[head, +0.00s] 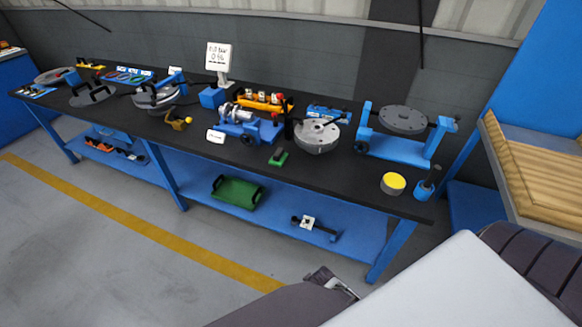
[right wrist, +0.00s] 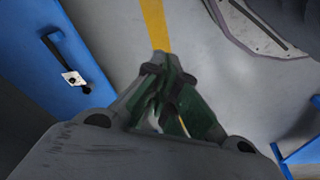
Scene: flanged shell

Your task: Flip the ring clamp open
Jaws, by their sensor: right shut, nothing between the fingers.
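A round grey flanged part (head: 317,135) with holes in its top stands on the black bench top, right of the middle. A silver ring-shaped fixture (head: 156,96) with a dark handle-like part and a blue block behind it sits further left; it looks like a ring clamp, but it is too small to tell for sure or to see if it is open. My right gripper (right wrist: 160,62) is shut and empty in the right wrist view, over the floor in front of the bench and away from these parts. My left gripper is not in view.
The black bench (head: 350,172) carries a blue vise-like fixture (head: 245,130), a blue stand with a grey disc (head: 403,119), and a yellow-topped cylinder (head: 393,183) near its right end. A green tray (head: 237,191) lies on the blue lower shelf. The floor in front is clear.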

